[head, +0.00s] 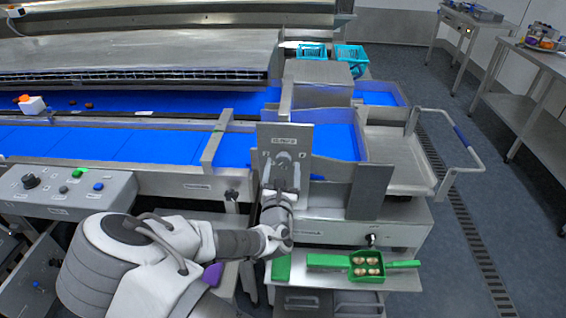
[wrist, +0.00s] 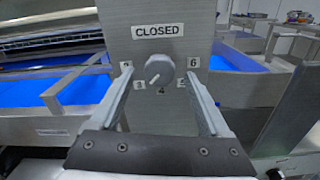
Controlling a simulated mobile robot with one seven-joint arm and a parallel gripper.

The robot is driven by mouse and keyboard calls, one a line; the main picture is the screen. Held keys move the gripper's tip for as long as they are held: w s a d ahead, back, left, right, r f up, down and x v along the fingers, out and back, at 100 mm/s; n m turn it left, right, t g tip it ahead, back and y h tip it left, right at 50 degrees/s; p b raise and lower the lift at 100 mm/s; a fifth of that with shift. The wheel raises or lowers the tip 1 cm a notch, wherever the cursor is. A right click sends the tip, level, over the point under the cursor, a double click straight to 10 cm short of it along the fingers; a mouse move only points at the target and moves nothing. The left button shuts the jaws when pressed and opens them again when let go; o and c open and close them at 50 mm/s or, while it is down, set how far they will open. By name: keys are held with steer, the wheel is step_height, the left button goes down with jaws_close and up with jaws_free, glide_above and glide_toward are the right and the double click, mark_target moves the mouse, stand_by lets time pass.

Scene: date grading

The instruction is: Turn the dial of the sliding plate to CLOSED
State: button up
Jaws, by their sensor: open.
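The sliding plate (wrist: 125,20) is an upright grey metal panel, also in the head view (head: 267,139). Its round grey dial (wrist: 160,70) sits below a white CLOSED label (wrist: 158,31). Small number labels ring the dial's sides and bottom. The dial's white mark points down and to the left, near the label that looks like 3, not at CLOSED. My gripper (wrist: 159,76) is open, with one finger on each side of the dial. I cannot tell whether the fingers touch it. In the head view my gripper (head: 284,168) is in front of the plate and hides the dial.
Blue conveyor belts (head: 120,143) run left of and behind the plate. A metal tray (head: 398,160) with a handle is at the right. Below, a green scoop (head: 367,267) with several dates lies on a shelf. A control box (head: 62,187) stands at the left.

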steer(key=shift+w, duration=1.1)
jaws_close()
